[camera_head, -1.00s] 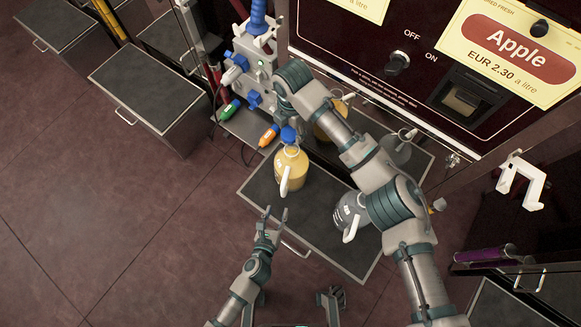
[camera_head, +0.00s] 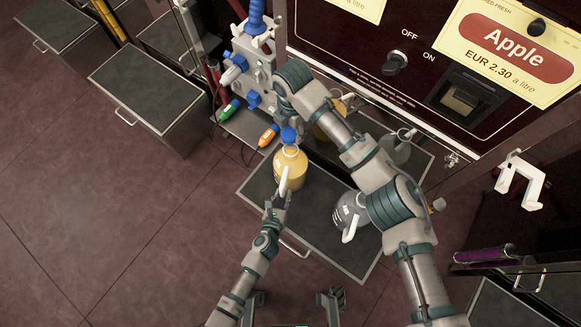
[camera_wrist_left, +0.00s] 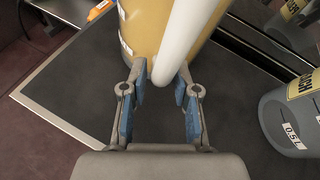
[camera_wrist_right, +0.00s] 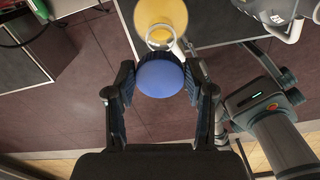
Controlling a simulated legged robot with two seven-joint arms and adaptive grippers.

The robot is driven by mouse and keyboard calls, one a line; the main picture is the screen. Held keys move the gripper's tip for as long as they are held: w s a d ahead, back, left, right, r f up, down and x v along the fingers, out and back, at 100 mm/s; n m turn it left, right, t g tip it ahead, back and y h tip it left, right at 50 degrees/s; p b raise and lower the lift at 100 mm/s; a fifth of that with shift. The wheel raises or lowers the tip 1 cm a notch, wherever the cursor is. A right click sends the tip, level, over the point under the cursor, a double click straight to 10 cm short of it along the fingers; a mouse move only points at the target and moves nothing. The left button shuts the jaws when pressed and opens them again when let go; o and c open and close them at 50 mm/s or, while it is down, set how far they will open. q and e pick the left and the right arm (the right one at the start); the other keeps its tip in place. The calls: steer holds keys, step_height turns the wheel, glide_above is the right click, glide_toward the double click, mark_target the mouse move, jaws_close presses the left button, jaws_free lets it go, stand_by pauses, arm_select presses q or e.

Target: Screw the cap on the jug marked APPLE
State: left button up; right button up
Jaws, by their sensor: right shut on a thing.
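The jug (camera_head: 290,168) holds yellow juice and stands upright on the dark shelf (camera_head: 330,228). Its label is not readable. Its white handle (camera_wrist_left: 182,45) faces me. My left gripper (camera_wrist_left: 160,80) is open, with its blue-padded fingers on either side of the handle's lower end and gaps beside it. It also shows in the head view (camera_head: 279,202). The blue cap (camera_wrist_right: 160,76) is between the fingers of my right gripper (camera_wrist_right: 160,84), which is shut on it. In the head view the cap (camera_head: 288,135) appears at the jug's mouth; I cannot tell whether it touches the neck.
A grey jug (camera_head: 345,212) with a white handle stands to the right on the same shelf, partly behind my right arm. Orange (camera_head: 268,136) and green (camera_head: 229,110) bottle-like items lie at the left. The juice machine (camera_head: 400,62) rises behind. Open floor is at the left.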

arm_select(q)
jaws_close()
arm_select(e)
step_height(320, 180, down, 5)
steer(key=shift+r, duration=0.1)
arm_select(q)
steer(key=shift+d, duration=0.1)
stand_by(0.4)
steer(key=shift+r, duration=0.1)
arm_select(e)
steer(key=shift+d+f, duration=0.1)
steer(key=shift+f, duration=0.8)
steer(key=shift+f, duration=0.6)
